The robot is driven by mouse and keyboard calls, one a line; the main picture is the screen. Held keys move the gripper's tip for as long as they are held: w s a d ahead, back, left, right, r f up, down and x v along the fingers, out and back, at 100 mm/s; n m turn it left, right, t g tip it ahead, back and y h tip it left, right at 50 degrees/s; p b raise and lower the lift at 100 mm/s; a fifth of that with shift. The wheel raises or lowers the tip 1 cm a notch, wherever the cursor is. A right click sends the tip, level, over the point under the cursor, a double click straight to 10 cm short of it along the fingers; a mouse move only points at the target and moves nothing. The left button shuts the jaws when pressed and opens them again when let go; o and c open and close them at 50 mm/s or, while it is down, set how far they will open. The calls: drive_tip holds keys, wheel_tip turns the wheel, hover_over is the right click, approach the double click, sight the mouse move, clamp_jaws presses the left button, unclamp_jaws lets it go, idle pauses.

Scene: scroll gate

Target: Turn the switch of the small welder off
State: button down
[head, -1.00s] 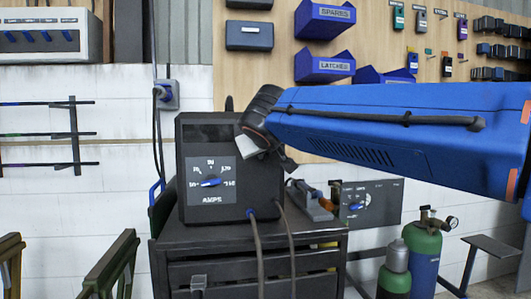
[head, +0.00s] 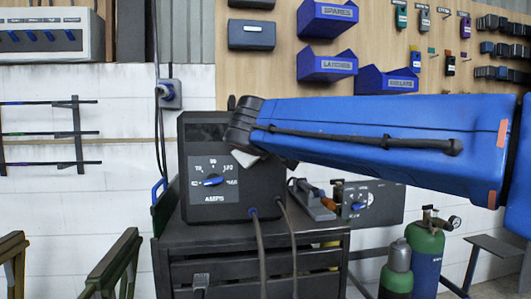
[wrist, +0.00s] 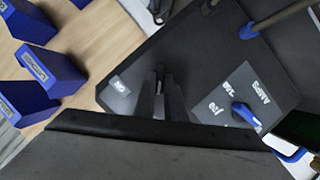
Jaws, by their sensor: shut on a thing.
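The welder (head: 262,188) is a black box on a dark cart, with a grey AMPS dial plate and a blue-marked knob (head: 213,181). In the wrist view, its dark face (wrist: 205,55) slants across the picture, with the blue knob (wrist: 243,112) at lower right. My gripper (wrist: 160,78) is at the upper part of this face, beside a small white label (wrist: 120,86), away from the knob. Its dark fingers are close together, shut on a small part, apparently the switch, which they mostly hide. In the head view, my arm's end hides the fingers and the welder's upper right corner.
The dark cart (head: 255,238) has cables hanging in front. A grey panel with another blue knob (head: 357,206) is behind it. Blue bins (head: 327,65) hang on the wall board. Green-brown frames (head: 110,265) stand at lower left.

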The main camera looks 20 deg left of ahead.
drive_tip(key=shift+f, duration=0.1)
drive_tip(key=c, duration=1.8)
unclamp_jaws()
drive_tip(key=v, duration=1.7)
drive_tip(key=shift+s+d, duration=0.1)
drive_tip(key=shift+s, duration=0.15)
